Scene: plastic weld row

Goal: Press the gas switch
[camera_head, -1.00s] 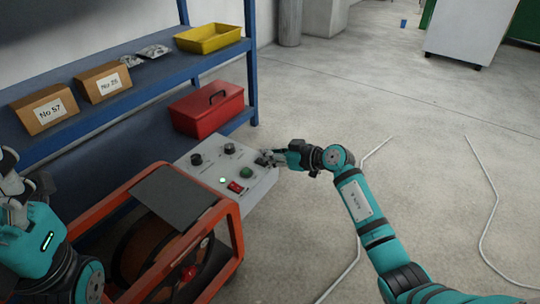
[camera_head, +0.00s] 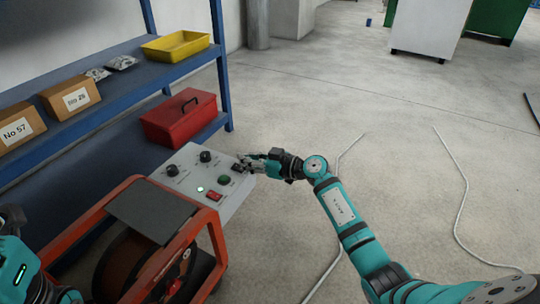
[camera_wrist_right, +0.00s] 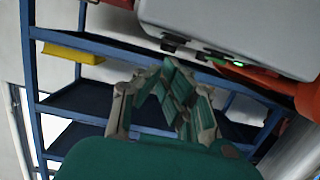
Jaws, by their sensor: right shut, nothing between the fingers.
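A pale grey control panel (camera_head: 190,165) sits at the end of an orange-framed machine. It bears two black knobs (camera_head: 205,156), a lit green lamp (camera_head: 200,189), a green button (camera_head: 224,181), a red rocker switch (camera_head: 214,197) and a small black switch (camera_head: 237,168) at the right. The labels are too small to read, so which is the gas switch is unclear. My right gripper (camera_head: 245,164) is shut and empty, its fingertips at the black switch; contact is unclear. In the right wrist view its fingers (camera_wrist_right: 168,75) are below the panel (camera_wrist_right: 220,25). My left gripper is mostly cut off at the left edge.
The orange-framed machine (camera_head: 125,192) holds a reel. A blue shelf (camera_head: 120,75) stands behind with boxes (camera_head: 70,97), a yellow bin (camera_head: 175,46) and a red toolbox (camera_head: 180,117). White cables (camera_head: 450,155) lie on the floor to the right, which is otherwise mostly clear.

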